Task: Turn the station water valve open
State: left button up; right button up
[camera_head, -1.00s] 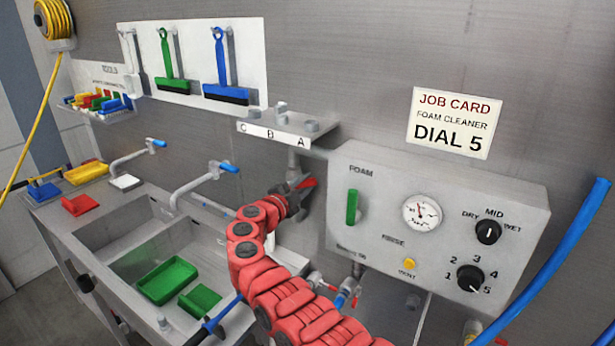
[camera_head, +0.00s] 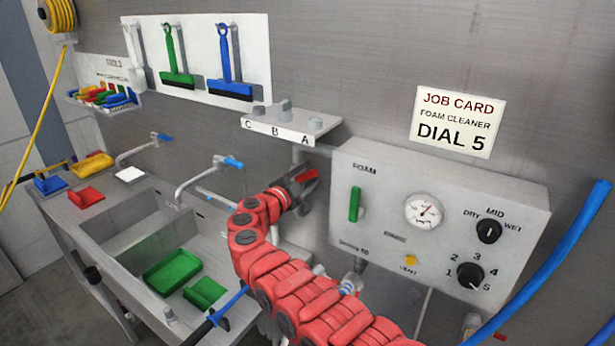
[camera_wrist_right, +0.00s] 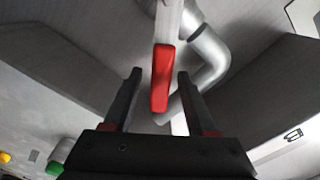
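The red valve lever (camera_wrist_right: 162,78) hangs down along a light pipe in the right wrist view. My right gripper (camera_wrist_right: 158,72) has its two dark fingers on either side of the lever, with a gap showing on both sides. In the head view, the right gripper (camera_head: 303,184) is beside the pipe under the A-B-C shelf, at the left edge of the foam panel. A red part (camera_head: 306,175), apparently the lever, shows at its tip there. The fingers hide much of the valve in the head view. My left gripper is out of view.
The foam panel (camera_head: 385,170) is close right of the gripper, with a green handle (camera_head: 354,204), gauge (camera_head: 423,211) and two black knobs. The labelled shelf (camera_head: 278,130) is just above. Sinks with green trays (camera_head: 172,272) are at left. A blue hose (camera_head: 555,262) crosses at right.

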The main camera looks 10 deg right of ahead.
dwell(0.3)
jog(key=b+v, duration=0.5)
jog(key=v, duration=1.2)
jog(key=shift+b, duration=0.4)
jog(key=shift+s+a+r, duration=0.1)
jog(key=shift+s+a, duration=0.05)
